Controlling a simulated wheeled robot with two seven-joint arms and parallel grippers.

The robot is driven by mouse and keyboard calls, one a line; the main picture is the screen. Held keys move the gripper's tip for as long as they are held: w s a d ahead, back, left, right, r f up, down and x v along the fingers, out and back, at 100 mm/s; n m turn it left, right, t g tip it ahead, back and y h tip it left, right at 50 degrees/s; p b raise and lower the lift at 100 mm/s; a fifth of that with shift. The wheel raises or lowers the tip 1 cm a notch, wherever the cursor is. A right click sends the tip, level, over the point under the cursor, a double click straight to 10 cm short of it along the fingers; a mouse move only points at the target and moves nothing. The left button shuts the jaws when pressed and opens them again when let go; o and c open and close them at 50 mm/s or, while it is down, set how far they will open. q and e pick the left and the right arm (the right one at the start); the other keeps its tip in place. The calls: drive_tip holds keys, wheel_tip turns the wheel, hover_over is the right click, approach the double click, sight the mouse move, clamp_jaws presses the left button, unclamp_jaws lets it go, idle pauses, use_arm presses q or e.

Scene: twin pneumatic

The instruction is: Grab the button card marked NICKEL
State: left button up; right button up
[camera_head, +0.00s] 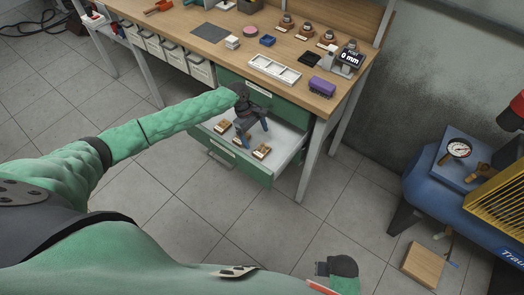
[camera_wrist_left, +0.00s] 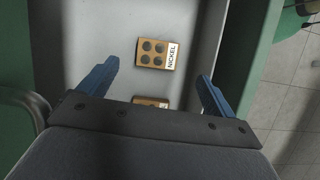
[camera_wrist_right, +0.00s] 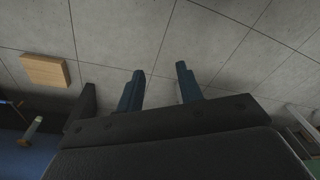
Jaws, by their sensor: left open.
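The NICKEL button card (camera_wrist_left: 157,54), tan with dark round buttons and a white label, lies flat in the open drawer (camera_head: 292,150). In the head view it appears to be the rightmost card (camera_head: 261,152). My left gripper (camera_head: 253,133) is open and empty above the drawer. In the left wrist view its blue fingers (camera_wrist_left: 158,90) stand apart, with the card ahead between their lines, not touched. A second card (camera_wrist_left: 150,102) is mostly hidden behind the gripper body. My right gripper (camera_wrist_right: 159,88) is open and empty over the floor.
Another card (camera_head: 222,126) lies at the drawer's left. A blue compressor (camera_head: 455,180) stands right, beside a wooden block (camera_head: 424,263).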

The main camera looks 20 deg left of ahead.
sight(262, 150)
use_arm(q)
drive_tip(key=shift+s+d+f+n+p, duration=0.1)
drive_tip(key=shift+d+f+n+p, duration=0.15)
drive_tip(key=shift+f, duration=0.4)
drive_tip(key=shift+d+f+n+p, duration=0.15)
drive_tip(key=shift+d+f, duration=0.15)
drive_tip(key=shift+f, duration=0.3)
drive_tip(key=x, duration=0.1)
drive_tip(key=p+x, duration=0.1)
drive_tip(key=x, duration=0.2)
drive_tip(key=shift+a+f+p, duration=0.2)
drive_tip(key=shift+f+p, duration=0.1)
drive_tip(key=shift+p, duration=0.05)
drive_tip(key=shift+d+f, duration=0.1)
drive_tip(key=shift+f, duration=0.25)
use_arm(e)
wheel_tip(262, 150, down, 9)
drive_tip(key=s+d, duration=0.1)
drive_tip(key=s, duration=0.1)
drive_tip(key=shift+s+d, duration=0.15)
drive_tip(key=shift+d, duration=0.2)
drive_tip(key=shift+f, duration=0.1)
use_arm(q)
drive_tip(key=c, duration=1.1)
drive_tip(key=shift+r, duration=0.1)
